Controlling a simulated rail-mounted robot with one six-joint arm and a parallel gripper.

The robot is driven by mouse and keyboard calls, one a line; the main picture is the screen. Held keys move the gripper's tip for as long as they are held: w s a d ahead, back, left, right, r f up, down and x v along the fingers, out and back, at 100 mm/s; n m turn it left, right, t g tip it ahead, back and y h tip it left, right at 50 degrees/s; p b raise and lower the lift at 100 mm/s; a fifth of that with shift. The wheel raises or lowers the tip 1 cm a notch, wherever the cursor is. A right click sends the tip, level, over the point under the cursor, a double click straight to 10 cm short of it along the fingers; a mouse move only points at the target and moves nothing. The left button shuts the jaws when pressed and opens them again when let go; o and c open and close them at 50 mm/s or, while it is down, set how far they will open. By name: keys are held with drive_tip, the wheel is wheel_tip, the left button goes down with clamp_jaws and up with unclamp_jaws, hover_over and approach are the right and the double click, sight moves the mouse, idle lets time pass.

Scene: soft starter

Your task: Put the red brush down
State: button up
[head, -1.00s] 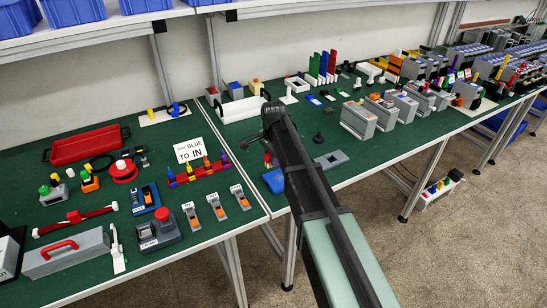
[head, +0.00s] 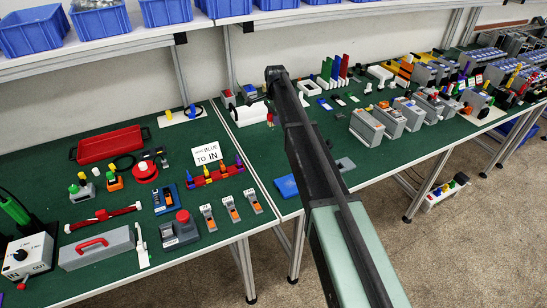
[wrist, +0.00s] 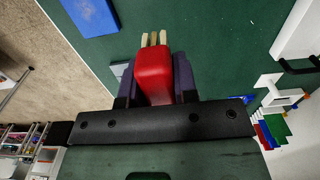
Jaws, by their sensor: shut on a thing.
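The red brush shows in the wrist view (wrist: 154,75) as a rounded red body with tan prong-like bristles at its far end. My gripper (wrist: 155,82) is shut on it, with a dark finger against each side. The brush points away from the wrist, over the green table top (wrist: 215,55). I cannot tell from this view how high it is above the table. In the head view my arm covers most of my gripper, and only a small red bit (head: 270,119) shows beside the arm, probably the brush.
A blue block (head: 287,185) and a grey plate (head: 345,164) lie on the table near my arm. Left are a red tray (head: 110,144), a sign (head: 207,154) and a rack of coloured pegs (head: 214,175). Upright coloured plates (head: 335,70) stand behind. Green table shows bare around the blue block.

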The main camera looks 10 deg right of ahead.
sight(275, 162)
drive_tip(key=shift+f, duration=0.2)
wheel_tip(275, 162, down, 20)
drive_tip(key=b, duration=2)
drive_tip(key=shift+f, duration=0.2)
drive_tip(key=shift+s+r, duration=0.1)
drive_tip(key=shift+r, duration=0.2)
drive_tip(key=shift+f+b, duration=0.3)
drive_tip(key=o, duration=0.8)
drive_tip(key=shift+r, duration=0.1)
drive_tip(key=shift+o, duration=0.2)
wheel_tip(275, 162, up, 12)
drive_tip(key=p, duration=1.2)
drive_tip(key=shift+r+p, duration=0.25)
drive_tip(key=shift+p, duration=0.1)
